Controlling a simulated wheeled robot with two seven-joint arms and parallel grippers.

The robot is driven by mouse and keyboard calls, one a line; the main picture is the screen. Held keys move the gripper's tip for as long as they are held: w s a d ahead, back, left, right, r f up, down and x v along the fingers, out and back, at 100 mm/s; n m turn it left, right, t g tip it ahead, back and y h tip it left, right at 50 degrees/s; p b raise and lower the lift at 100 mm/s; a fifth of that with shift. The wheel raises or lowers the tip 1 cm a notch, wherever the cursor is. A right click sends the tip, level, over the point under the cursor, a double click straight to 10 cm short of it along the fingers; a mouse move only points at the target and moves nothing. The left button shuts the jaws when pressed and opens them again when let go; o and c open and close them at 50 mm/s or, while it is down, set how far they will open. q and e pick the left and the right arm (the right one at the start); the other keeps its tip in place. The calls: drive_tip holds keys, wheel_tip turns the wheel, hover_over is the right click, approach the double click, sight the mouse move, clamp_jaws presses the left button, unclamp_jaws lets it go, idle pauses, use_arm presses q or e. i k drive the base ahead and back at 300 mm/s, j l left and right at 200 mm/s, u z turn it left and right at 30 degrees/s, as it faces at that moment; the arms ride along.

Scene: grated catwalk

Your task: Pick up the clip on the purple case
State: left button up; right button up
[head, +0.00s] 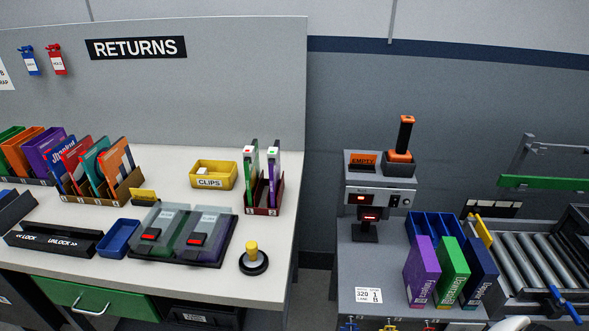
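A purple case (215,231) appears to lie flat in the right half of a dark tray (172,260) on the white counter. A black clip with a red top (196,239) sits on its left part. A green case (176,231) lies beside it on the left, with a similar red-topped clip (150,234). Another purple case (273,176) stands upright in a small dark red rack, and a third purple case (421,270) stands on the grey counter at right.
A yellow CLIPS bin (214,174) stands behind the tray. A blue bin (119,238) is left of it, and a yellow-knobbed black base (253,258) is right. Several coloured cases fill racks at left. A gap separates the white counter from the grey one.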

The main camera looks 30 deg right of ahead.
sight(272, 152)
drive_tip(key=z, duration=0.9)
